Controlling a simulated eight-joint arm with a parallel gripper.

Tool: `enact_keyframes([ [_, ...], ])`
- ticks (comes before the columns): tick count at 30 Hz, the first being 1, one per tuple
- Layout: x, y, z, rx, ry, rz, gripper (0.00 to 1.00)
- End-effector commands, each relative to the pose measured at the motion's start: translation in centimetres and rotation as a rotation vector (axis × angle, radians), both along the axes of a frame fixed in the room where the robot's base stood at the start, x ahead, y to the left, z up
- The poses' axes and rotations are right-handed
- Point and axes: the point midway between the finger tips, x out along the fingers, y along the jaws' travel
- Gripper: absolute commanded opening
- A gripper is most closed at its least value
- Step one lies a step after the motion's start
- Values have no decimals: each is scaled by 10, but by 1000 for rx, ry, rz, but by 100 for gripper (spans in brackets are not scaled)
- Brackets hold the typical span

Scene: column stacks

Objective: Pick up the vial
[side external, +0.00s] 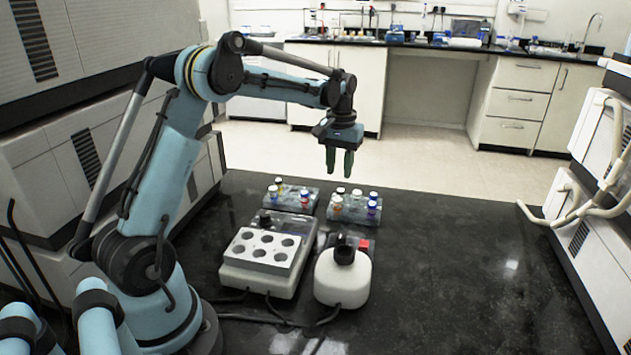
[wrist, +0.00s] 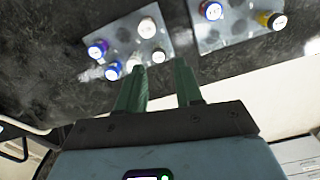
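Several small capped vials stand in two grey racks. In the side external view, the left rack (side external: 290,208) holds a few, including a blue-capped vial (side external: 304,194). The right rack (side external: 350,217) holds several, including a purple vial (side external: 372,206) and an orange-banded vial (side external: 337,203). My gripper (side external: 339,174) hangs pointing down above the right rack, its green fingers apart and empty. In the wrist view, my gripper (wrist: 162,66) is open; a white-capped vial (wrist: 158,56) shows just beyond the fingertips. Which vial is meant, I cannot tell.
A white block with round holes (side external: 263,251) stands in front of the left rack. A white round-topped device (side external: 343,277) stands beside it. A cable runs along the black table. The table's right side (side external: 470,265) is clear. White machines stand at both sides.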

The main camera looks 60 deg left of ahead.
Motion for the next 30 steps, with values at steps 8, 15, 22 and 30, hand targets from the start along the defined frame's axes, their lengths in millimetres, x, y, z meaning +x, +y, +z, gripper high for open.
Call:
enact_keyframes([
  [8,3,0,-20,0,0,-1,35],
  [15,8,1,-53,1,-1,0,35],
  [22,8,1,-63,1,-1,-1,35],
  [30,8,1,-63,1,-1,-1,15],
])
